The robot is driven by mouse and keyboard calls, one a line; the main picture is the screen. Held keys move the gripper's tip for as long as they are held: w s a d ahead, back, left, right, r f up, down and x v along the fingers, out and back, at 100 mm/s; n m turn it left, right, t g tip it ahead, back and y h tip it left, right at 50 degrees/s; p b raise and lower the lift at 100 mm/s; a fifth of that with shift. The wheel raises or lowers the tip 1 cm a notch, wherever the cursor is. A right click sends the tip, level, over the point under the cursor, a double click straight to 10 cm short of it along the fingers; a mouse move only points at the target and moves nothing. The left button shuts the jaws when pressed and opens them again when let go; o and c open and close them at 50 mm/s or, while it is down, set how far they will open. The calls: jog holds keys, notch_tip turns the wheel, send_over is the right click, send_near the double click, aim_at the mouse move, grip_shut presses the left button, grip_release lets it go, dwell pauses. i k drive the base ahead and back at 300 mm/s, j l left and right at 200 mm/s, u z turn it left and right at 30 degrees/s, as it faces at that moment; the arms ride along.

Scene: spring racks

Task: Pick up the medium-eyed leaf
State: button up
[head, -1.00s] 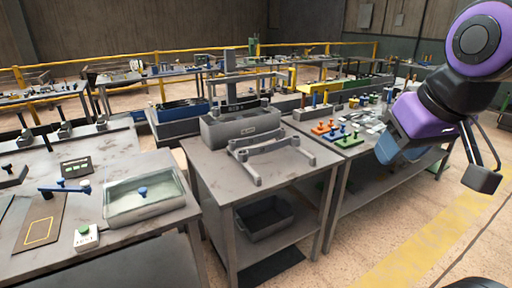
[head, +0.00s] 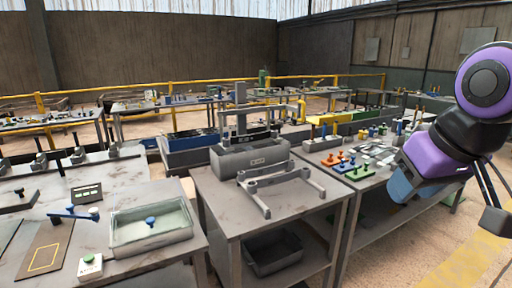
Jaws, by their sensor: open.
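I cannot pick out a medium-eyed leaf with certainty. Small flat grey pieces (head: 382,152) lie on the right bench (head: 330,184), too small to tell their eyes apart. A grey frame with two forward arms (head: 264,186) stands on the middle bench (head: 228,212), in front of a grey labelled box (head: 232,162). I cannot make out the fingertips of my gripper.
Orange (head: 334,160) and green (head: 358,173) knobbed blocks sit on the right bench. A clear-topped tray (head: 180,238) with a blue knob stands on the left bench. A dark bin (head: 272,254) is on the middle bench's lower shelf. Yellow-striped floor at the right is open.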

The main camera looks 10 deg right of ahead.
aim_at(227, 142)
jog(key=i+l+u, duration=0.3)
jog(key=i+l, duration=0.5)
jog(key=i, duration=0.2)
jog(key=i+l+u, duration=0.25)
jog(key=i+l, duration=0.65)
jog(key=l, duration=0.15)
